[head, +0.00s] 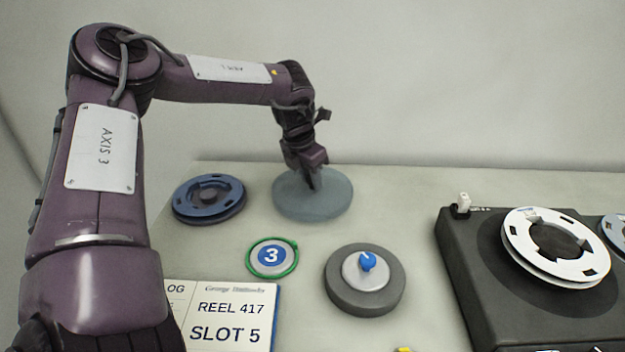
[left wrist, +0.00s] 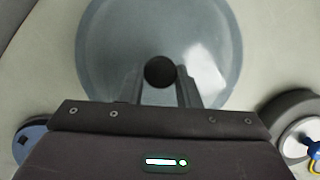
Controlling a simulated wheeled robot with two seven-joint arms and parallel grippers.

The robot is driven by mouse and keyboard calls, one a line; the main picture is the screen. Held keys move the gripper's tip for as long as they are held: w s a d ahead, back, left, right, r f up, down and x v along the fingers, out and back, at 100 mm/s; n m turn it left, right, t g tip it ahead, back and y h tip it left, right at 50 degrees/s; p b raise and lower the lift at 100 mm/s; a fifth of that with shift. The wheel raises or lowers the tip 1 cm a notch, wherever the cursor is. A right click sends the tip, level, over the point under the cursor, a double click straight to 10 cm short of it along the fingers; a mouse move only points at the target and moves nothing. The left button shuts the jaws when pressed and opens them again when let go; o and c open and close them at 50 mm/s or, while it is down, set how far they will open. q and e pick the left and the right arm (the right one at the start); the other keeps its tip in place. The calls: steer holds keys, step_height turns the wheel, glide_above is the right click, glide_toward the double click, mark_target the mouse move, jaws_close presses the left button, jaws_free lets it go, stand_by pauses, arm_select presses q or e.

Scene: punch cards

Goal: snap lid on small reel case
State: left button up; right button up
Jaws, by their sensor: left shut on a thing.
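A translucent blue-grey round lid (head: 335,197) is at the back of the table in the head view. My left gripper (head: 312,182) points down at its middle and is shut on its knob. In the left wrist view the lid (left wrist: 110,50) fills the top middle, and its dark knob (left wrist: 160,72) sits between the fingertips (left wrist: 160,80). I cannot tell whether the lid touches the table. A dark grey round base (head: 338,293) with a white disc and blue knob (head: 367,262) on it, perhaps the small reel case, stands in front and to the right. My right gripper is not in view.
A blue reel (head: 226,205) lies left of the lid. A green ring with a "3" label (head: 271,256) and an open logbook (head: 232,308) lie in front. A black tape unit (head: 490,305) with a white reel (head: 520,240) stands at the right.

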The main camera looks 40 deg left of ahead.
arm_select(q)
steer(key=shift+w+p+v, duration=0.2)
steer(key=shift+p+v, duration=0.4)
steer(key=shift+v, duration=0.3)
steer(key=shift+w+p+v, duration=0.25)
steer(key=shift+p+v, duration=0.4)
steer(key=shift+v, duration=0.3)
steer(key=shift+w+p+v, duration=0.2)
steer(key=shift+p+v, duration=0.4)
steer(key=shift+v, duration=0.3)
steer(key=shift+d+r, duration=0.1)
steer(key=shift+r, duration=0.1)
